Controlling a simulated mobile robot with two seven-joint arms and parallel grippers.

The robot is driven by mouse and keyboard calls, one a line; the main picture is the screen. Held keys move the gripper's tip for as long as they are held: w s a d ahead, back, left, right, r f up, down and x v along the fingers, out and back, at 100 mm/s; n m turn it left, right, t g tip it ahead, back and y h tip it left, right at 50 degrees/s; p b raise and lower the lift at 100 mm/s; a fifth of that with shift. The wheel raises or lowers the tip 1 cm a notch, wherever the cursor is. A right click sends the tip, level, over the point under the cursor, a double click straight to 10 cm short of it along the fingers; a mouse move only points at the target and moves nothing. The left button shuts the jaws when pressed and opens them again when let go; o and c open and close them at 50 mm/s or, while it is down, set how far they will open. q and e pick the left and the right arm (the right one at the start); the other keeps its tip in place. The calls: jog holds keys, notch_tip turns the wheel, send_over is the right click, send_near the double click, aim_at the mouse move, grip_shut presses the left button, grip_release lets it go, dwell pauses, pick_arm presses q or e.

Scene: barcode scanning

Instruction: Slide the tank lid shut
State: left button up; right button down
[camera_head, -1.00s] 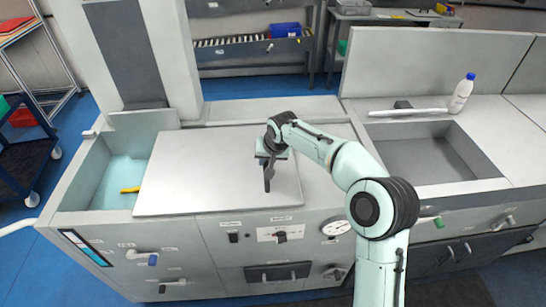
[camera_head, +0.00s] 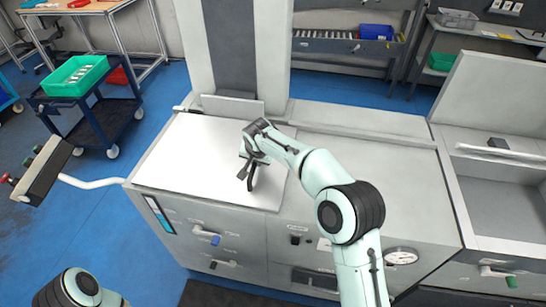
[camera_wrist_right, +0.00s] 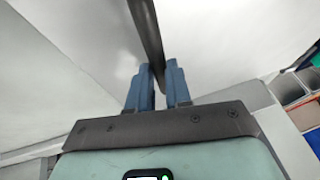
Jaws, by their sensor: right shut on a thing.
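The white tank lid (camera_head: 200,160) lies flat on the left part of the grey machine. It covers the place of the tank opening, and I see no gap at its left edge. The tank's inside is hidden. A dark upright handle (camera_head: 252,178) stands near the lid's right side. My right gripper (camera_head: 246,163) is shut on this handle. In the right wrist view the blue fingers (camera_wrist_right: 159,82) stand either side of the dark handle bar (camera_wrist_right: 146,30). A part of my left arm shows at the bottom left of the head view, but its gripper does not.
The machine top right of the lid (camera_head: 370,185) is bare. An open basin (camera_head: 505,205) lies at the far right. A control box (camera_head: 42,172) on a white arm juts out at left. A dark blue cart with a green bin (camera_head: 75,75) stands behind it.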

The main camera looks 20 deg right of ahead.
jog(key=shift+w+a, duration=0.4)
jog(key=shift+a, duration=0.4)
jog(key=c, duration=1.1)
grip_release()
jog(key=shift+w+a, duration=0.1)
jog(key=shift+o, duration=0.2)
jog(key=shift+s+r, duration=0.2)
jog(key=shift+r, duration=0.15)
jog(key=v, duration=1.2)
jog(key=shift+r, duration=0.3)
jog(key=shift+s, duration=0.1)
